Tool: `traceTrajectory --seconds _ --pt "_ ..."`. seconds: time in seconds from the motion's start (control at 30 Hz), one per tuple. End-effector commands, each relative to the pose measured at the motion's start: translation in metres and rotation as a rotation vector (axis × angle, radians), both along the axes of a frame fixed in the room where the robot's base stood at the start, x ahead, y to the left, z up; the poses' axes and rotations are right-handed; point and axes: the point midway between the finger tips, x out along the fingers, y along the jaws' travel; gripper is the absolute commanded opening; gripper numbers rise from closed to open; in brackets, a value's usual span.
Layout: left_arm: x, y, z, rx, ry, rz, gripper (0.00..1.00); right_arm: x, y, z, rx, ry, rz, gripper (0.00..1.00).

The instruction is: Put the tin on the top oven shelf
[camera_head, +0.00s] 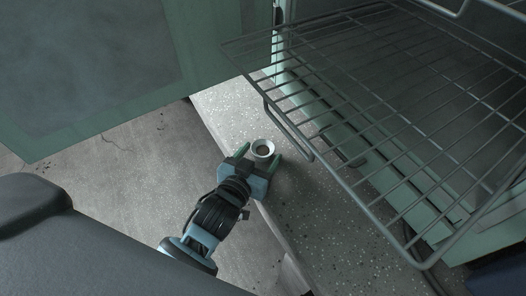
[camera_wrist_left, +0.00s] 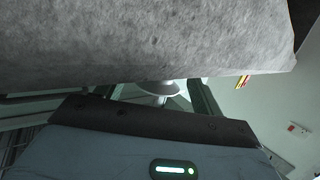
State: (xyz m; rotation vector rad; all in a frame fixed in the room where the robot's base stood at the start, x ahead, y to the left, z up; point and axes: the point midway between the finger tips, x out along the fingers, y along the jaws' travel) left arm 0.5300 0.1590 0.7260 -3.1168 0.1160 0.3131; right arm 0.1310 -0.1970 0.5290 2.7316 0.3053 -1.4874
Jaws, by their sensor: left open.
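The wire oven shelf (camera_head: 354,107) sticks out of the green oven, to the right of the tin and gripper. My right gripper is not in view.
A large green panel with a dark window, seemingly the open oven door (camera_head: 90,70), fills the upper left. The shelf's wire front rail (camera_head: 290,133) hangs close to the gripper's right. A cracked floor lies left.

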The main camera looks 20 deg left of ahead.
Motion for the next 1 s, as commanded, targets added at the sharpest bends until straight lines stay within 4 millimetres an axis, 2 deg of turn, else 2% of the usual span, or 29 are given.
traceTrajectory --seconds 0.3,0.7,0.8,1.0 --pt "0.0052 -0.0004 -0.0011 0.000 0.000 0.000 0.68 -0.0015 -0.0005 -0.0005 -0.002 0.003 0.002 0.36" --pt "0.0050 -0.0005 -0.0009 0.000 0.000 0.000 0.17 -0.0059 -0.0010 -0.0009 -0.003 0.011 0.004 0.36" --pt "0.0051 -0.0005 -0.0006 0.000 -0.001 0.000 0.07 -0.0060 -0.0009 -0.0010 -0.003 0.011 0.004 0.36" --pt "0.0051 -0.0004 -0.0002 0.000 -0.001 0.000 0.07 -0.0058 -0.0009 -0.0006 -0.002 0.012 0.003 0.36"
